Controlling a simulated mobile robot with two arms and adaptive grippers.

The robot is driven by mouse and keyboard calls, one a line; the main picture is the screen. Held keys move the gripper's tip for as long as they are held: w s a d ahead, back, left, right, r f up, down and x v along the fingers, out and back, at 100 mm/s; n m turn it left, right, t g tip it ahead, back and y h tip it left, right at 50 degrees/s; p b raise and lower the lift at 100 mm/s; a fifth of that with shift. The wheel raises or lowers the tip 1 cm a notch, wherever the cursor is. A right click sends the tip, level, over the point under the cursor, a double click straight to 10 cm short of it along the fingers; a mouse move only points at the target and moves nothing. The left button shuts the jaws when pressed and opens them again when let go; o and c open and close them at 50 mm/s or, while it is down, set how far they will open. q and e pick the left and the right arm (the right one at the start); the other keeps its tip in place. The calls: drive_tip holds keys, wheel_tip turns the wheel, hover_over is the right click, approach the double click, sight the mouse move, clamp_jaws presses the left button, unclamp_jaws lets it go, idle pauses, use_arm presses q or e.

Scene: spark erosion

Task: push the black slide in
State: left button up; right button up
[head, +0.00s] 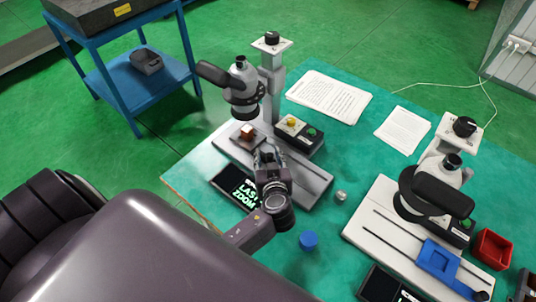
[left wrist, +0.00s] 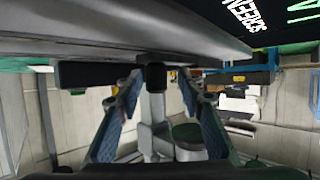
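My left gripper (head: 266,157) is over the pale base of the left microscope (head: 243,88) in the head view. In the left wrist view the gripper (left wrist: 161,82) has its two blue-padded fingers spread, with nothing held between them. A black bar (left wrist: 95,74) with a black knob-like end (left wrist: 155,76) shows just beyond the fingertips, under a grey edge; it may be the black slide. I cannot tell whether the fingers touch it or how far out it sits. In the head view my gripper and wrist hide that spot. My right gripper is not in view.
A screen (head: 236,188) lies beside the left microscope's base. A button box (head: 299,134), a blue cap (head: 308,240) and a small metal piece (head: 341,195) are nearby. A second microscope (head: 435,190) stands at the right, with a red bin (head: 492,249). Papers (head: 329,96) lie behind.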

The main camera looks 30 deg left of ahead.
use_arm(q)
drive_tip(key=v, duration=1.1)
drive_tip(key=shift+s+d+r, duration=0.15)
drive_tip(key=shift+s, duration=0.2)
